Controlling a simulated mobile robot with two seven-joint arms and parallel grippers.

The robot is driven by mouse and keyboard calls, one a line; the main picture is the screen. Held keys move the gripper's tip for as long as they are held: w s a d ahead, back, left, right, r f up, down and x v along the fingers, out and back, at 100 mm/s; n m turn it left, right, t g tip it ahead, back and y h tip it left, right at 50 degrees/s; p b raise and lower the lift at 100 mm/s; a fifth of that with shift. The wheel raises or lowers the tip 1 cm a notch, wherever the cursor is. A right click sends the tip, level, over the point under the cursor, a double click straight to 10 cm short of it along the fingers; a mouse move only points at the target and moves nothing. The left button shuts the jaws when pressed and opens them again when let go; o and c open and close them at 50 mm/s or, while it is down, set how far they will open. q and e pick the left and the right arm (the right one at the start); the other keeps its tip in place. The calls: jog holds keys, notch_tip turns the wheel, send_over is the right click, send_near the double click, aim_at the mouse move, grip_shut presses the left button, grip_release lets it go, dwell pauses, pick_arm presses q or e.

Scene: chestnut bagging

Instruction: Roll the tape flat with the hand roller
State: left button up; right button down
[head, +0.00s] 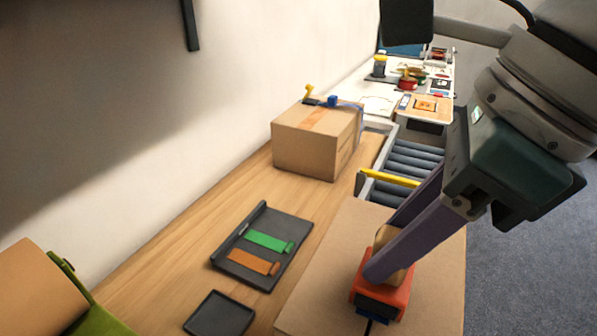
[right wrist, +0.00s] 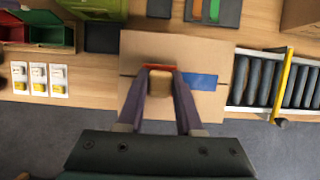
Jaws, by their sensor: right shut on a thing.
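A hand roller (head: 383,294) with an orange-red frame and a wooden grip is on top of a cardboard box (head: 325,262) in the head view. My right gripper (head: 388,262) reaches down from the upper right and is shut on the roller's grip. In the right wrist view, the grip (right wrist: 159,84) sits between my two purple fingers. A strip of blue tape (right wrist: 200,81) lies on the box top (right wrist: 200,48), to the right of the roller, along the dark seam. The roller and fingers hide part of the seam. My left gripper is out of view.
A closed box (head: 300,146) stands beyond, near the wall. A roller conveyor (head: 410,160) with a yellow bar (head: 390,178) adjoins the working box. A dark tray (head: 290,232) holds green and orange items. A small black tray (head: 220,314) lies nearer. Bare bench lies between them.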

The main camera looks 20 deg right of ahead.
jog(key=shift+w+d+b, duration=0.7)
jog(key=shift+w+d, duration=0.2)
jog(key=shift+d, duration=0.25)
jog(key=shift+w+d+b, duration=0.4)
jog(key=shift+w+d, duration=0.05)
notch_tip(320, 180, up, 7)
jog(key=p, duration=0.5)
dwell(0.7)
